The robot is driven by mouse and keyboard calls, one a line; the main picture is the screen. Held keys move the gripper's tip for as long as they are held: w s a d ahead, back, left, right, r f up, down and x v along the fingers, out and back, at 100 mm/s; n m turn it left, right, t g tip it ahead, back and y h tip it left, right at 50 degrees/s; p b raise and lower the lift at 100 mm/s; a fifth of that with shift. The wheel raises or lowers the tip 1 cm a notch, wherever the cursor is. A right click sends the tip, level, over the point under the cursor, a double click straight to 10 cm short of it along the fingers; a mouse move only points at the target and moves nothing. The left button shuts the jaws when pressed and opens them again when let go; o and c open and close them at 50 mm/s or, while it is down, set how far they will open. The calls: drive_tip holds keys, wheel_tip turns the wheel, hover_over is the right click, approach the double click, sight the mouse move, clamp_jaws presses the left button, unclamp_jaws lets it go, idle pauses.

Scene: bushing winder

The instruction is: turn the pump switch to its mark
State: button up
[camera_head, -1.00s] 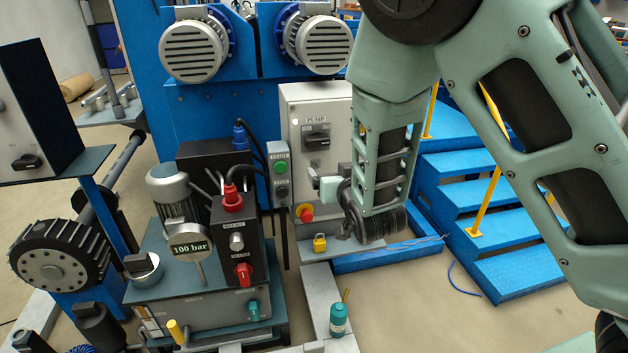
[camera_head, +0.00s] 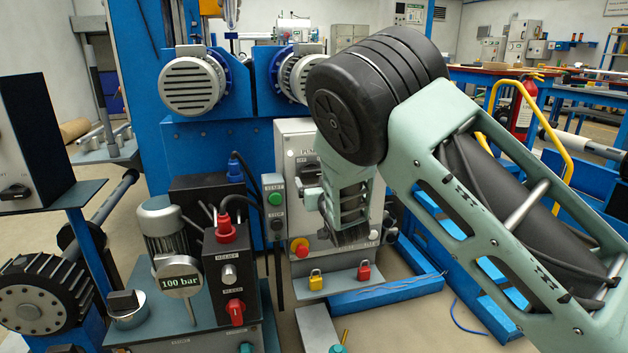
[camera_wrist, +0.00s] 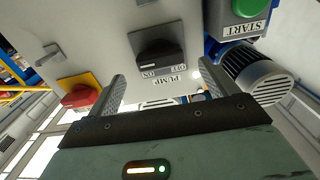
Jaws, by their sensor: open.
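The pump switch is a black rotary knob (camera_wrist: 155,52) on a grey panel, with PUMP, OFF and ON lettering that reads upside down in the wrist view. A short pale line shows on the knob's edge near the lettering. In the head view the switch (camera_head: 308,171) is partly covered by my arm. My gripper (camera_wrist: 161,72) is open and empty, its two fingers apart on either side of the switch as seen from the wrist. The knob appears beyond the fingertips; I see no contact. In the head view my gripper (camera_head: 311,198) is close to the cabinet front, mostly hidden.
Yellow (camera_head: 316,281) and red (camera_head: 364,271) padlocks stand below the cabinet.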

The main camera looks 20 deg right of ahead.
sight(314, 175)
drive_tip(key=shift+w+b, duration=0.35)
drive_tip(key=shift+w, duration=2.05)
drive_tip(key=c, duration=1)
